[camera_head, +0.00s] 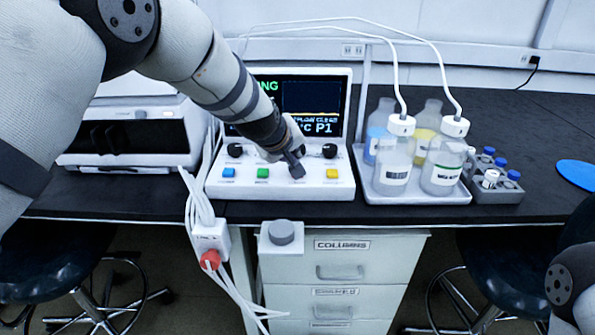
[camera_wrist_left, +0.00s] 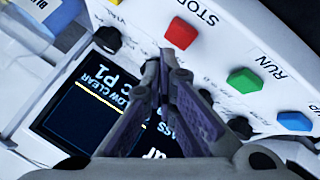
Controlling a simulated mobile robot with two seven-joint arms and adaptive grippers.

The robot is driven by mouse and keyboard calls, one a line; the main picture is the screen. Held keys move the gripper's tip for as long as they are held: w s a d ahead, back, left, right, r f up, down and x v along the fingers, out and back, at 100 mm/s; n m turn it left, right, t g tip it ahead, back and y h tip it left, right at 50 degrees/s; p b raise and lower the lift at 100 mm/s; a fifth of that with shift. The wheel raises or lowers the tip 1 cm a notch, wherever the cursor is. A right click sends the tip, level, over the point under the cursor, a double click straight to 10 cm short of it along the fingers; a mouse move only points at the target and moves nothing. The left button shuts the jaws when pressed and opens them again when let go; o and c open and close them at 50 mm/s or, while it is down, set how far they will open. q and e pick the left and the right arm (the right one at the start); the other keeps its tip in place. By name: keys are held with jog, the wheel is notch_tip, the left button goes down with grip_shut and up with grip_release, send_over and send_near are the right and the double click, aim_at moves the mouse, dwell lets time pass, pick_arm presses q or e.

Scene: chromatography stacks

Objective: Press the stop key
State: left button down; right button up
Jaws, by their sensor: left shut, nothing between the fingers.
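The white control unit (camera_head: 285,187) stands on the black bench with a row of coloured keys on its sloped front. The stop key, red with a STOP label, shows in the left wrist view (camera_wrist_left: 180,33) between the yellow and green keys. In the head view it is hidden behind my left gripper (camera_head: 297,176). That gripper is shut and empty, its fingers pointing down over the panel. In the left wrist view, the fingertips (camera_wrist_left: 160,60) appear close beside the red key; I cannot tell whether they touch it.
A blue key (camera_head: 228,173), green key (camera_head: 263,173) and yellow key (camera_head: 332,173) flank the spot. Black knobs (camera_head: 330,151) sit behind, below the screen (camera_head: 312,97). A bottle tray (camera_head: 415,197) stands right. A grey round button (camera_head: 282,233) is below the bench edge.

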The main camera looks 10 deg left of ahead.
pick_arm(q)
jog(key=shift+f, duration=0.1)
jog(key=shift+f, duration=0.3)
jog(key=shift+f, duration=0.6)
pick_arm(e)
jog(key=shift+s+f, duration=0.1)
dwell(0.4)
pick_arm(q)
jog(key=shift+r, duration=1)
pick_arm(e)
jog(key=shift+w+r, duration=0.35)
jog(key=shift+r, duration=0.05)
pick_arm(q)
jog(key=shift+p, duration=0.3)
jog(key=shift+r+p, duration=0.65)
jog(key=shift+r, duration=1.95)
pick_arm(e)
jog(key=shift+w+r+t, duration=0.5)
jog(key=shift+w+r, duration=0.3)
pick_arm(q)
jog(key=shift+f, duration=0.1)
